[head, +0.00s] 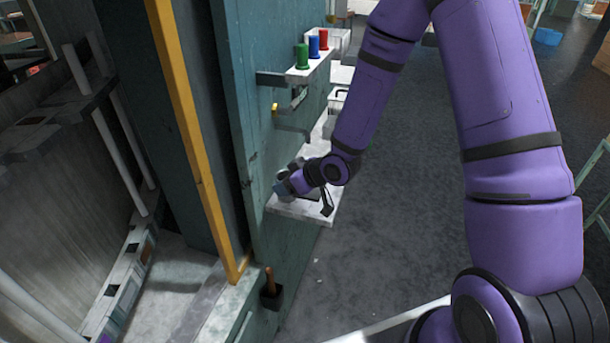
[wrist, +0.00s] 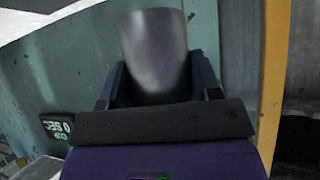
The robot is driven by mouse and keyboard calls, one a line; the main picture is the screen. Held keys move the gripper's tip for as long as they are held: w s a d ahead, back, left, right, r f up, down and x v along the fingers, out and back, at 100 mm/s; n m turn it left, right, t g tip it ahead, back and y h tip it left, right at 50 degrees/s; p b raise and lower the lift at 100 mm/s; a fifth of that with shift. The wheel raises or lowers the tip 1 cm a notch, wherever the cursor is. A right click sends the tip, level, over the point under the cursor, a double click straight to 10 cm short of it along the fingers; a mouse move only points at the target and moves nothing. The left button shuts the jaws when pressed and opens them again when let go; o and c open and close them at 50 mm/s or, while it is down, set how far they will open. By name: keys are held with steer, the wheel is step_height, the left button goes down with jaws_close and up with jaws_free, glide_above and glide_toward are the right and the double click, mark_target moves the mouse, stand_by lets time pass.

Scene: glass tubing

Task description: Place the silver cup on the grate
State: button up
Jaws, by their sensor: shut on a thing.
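The silver cup (wrist: 155,45) fills the upper middle of the wrist view, blurred, between the two dark fingers of my gripper (wrist: 160,78). My gripper is shut on it. In the head view my gripper (head: 284,188) is small, beside the teal wall and over the near end of a pale shelf (head: 300,212). The cup is too small and covered there to make out clearly. I cannot pick out the grate in either view; part of the shelf top is hidden by my wrist.
Green (head: 302,56), blue (head: 313,46) and red (head: 323,39) spools stand on an upper ledge. Brackets stick out above the shelf. Open dark floor (head: 400,200) lies to the right.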

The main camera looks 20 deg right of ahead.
steer(key=w+d, duration=0.5)
steer(key=w+d+f, duration=0.1)
steer(key=w+d, duration=0.1)
steer(key=shift+w+d, duration=0.15)
steer(key=shift+d, duration=0.1)
steer(key=shift+w+d+f, duration=0.15)
steer(key=shift+f, duration=0.75)
steer(key=shift+w+d+f, duration=0.15)
steer(key=shift+f, duration=0.75)
steer(key=o, duration=1)
steer(key=shift+f, duration=0.15)
steer(key=shift+o, duration=0.2)
